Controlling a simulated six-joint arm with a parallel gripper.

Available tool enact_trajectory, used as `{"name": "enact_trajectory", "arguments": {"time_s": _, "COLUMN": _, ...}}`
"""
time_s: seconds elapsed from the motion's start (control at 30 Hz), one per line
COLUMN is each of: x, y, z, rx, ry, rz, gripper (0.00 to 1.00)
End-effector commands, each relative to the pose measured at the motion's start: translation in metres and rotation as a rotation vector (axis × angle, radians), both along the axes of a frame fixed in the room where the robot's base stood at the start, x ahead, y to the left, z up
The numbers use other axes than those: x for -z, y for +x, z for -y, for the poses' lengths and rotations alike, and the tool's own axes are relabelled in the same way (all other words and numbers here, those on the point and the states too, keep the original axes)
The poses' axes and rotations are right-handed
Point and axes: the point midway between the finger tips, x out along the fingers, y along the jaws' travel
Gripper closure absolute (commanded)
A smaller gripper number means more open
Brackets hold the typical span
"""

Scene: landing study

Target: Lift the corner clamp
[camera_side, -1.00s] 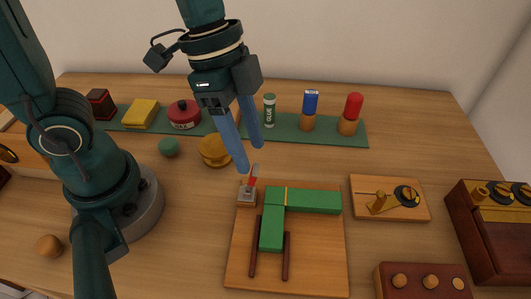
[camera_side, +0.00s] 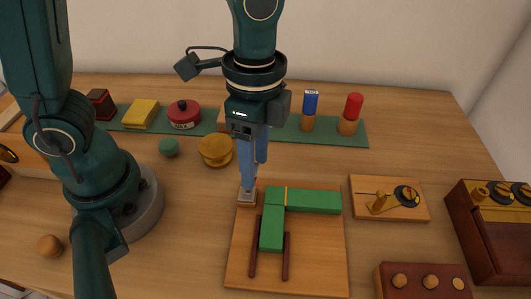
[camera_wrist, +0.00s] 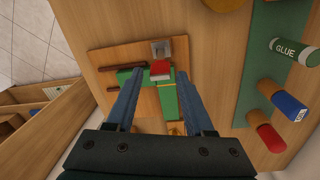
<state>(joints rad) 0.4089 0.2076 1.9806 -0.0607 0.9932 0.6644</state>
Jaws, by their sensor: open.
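The corner clamp appears to be the small grey piece with a red handle at the far left corner of the wooden board (camera_side: 312,262). In the side view its grey base (camera_side: 247,200) shows just below my fingertips, and its upper part is hidden behind a finger. In the wrist view the grey base (camera_wrist: 161,48) lies just beyond the fingertips and the red handle (camera_wrist: 160,69) shows between them. My gripper (camera_side: 255,176) points down over the clamp. In the wrist view its blue fingers (camera_wrist: 159,76) are apart, with nothing gripped.
Green bars (camera_side: 310,202) lie on the board right beside the clamp. Dark red rods (camera_side: 254,248) lie nearer. A yellow-brown round item (camera_side: 215,150) stands behind left. A small wooden jig (camera_side: 415,210) sits right. Bare table lies left of the board.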

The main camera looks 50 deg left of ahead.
Motion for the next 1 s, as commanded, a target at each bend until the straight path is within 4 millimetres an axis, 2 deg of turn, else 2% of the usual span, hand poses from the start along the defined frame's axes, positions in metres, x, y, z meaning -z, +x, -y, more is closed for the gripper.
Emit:
{"name": "enact_trajectory", "arguments": {"time_s": 0.2, "x": 0.02, "y": -0.002, "z": 0.001, "rx": 0.0, "ry": 0.0, "rz": -0.002, "gripper": 0.47}}
{"name": "enact_trajectory", "arguments": {"time_s": 0.5, "x": 0.022, "y": -0.001, "z": 0.001, "rx": 0.0, "ry": -0.002, "rz": 0.001, "gripper": 0.47}}
{"name": "enact_trajectory", "arguments": {"time_s": 0.63, "x": 0.022, "y": -0.001, "z": 0.001, "rx": 0.0, "ry": -0.002, "rz": 0.001, "gripper": 0.97}}
{"name": "enact_trajectory", "arguments": {"time_s": 0.67, "x": 0.022, "y": -0.001, "z": 0.001, "rx": 0.0, "ry": -0.002, "rz": 0.001, "gripper": 1.0}}
{"name": "enact_trajectory", "arguments": {"time_s": 1.0, "x": 0.021, "y": -0.004, "z": -0.002, "rx": -0.003, "ry": -0.045, "rz": 0.036, "gripper": 1.0}}
